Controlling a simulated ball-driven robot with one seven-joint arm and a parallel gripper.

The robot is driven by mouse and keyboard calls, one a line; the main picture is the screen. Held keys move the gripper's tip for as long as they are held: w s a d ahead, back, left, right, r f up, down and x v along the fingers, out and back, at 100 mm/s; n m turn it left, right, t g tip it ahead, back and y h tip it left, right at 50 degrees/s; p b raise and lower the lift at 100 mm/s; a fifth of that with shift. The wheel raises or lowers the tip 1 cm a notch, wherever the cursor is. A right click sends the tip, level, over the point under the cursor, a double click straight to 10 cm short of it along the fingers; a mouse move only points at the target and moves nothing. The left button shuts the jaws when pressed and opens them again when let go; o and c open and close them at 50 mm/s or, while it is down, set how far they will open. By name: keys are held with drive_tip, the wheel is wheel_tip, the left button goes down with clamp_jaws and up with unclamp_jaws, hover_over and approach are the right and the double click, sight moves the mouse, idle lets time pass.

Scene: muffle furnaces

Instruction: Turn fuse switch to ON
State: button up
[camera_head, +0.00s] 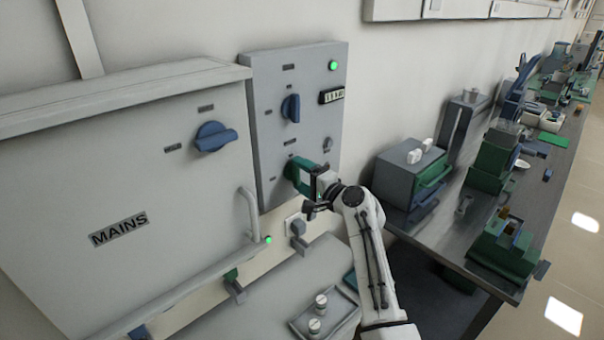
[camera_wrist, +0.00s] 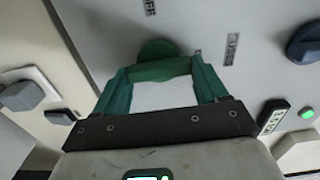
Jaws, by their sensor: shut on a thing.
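The fuse switch is a green rotary knob (camera_wrist: 157,50) on the grey control panel (camera_head: 262,105). In the wrist view its bar lies crosswise between the two green fingertips, and a label that seems to read FUSE (camera_wrist: 231,48) is beside it. A second label, apparently OFF (camera_wrist: 150,7), is cut by the top edge. My gripper (camera_wrist: 159,71) is shut on the knob. In the head view my gripper (camera_head: 298,172) is at the panel's lower part and hides most of the knob.
A blue knob (camera_head: 291,108), a small display (camera_head: 331,95) and a lit green lamp (camera_head: 333,65) sit higher on the panel. The MAINS cabinet (camera_head: 120,180), with a blue knob (camera_head: 214,137) and a handle (camera_head: 250,213), stands left. A cluttered bench (camera_head: 545,185) runs along the right.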

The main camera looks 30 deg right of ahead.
drive_tip(key=shift+d+f+m, duration=0.1)
drive_tip(key=shift+m, duration=0.2)
drive_tip(key=o, duration=1.1)
drive_tip(key=shift+c, duration=0.2)
drive_tip(key=b+v, duration=0.1)
drive_tip(key=v, duration=0.9)
drive_tip(key=shift+s+b, duration=0.35)
drive_tip(key=shift+s, duration=0.05)
drive_tip(key=s+a+f+n+g+h, duration=0.1)
drive_tip(key=s+a+f+n+g, duration=0.25)
drive_tip(key=s+f, duration=0.5)
drive_tip(key=s+a+f+n+g, duration=0.2)
drive_tip(key=s+f+n+g, duration=0.3)
drive_tip(key=s+f, duration=0.35)
drive_tip(key=s+f+n+g+h, duration=0.2)
drive_tip(key=s+f+n+g, duration=0.1)
drive_tip(key=s, duration=1)
drive_tip(key=s+f+n+g+h, duration=0.2)
drive_tip(key=s+g, duration=0.3)
drive_tip(key=s, duration=0.8)
drive_tip(key=shift+f+n, duration=0.45)
drive_tip(key=shift+f, duration=0.45)
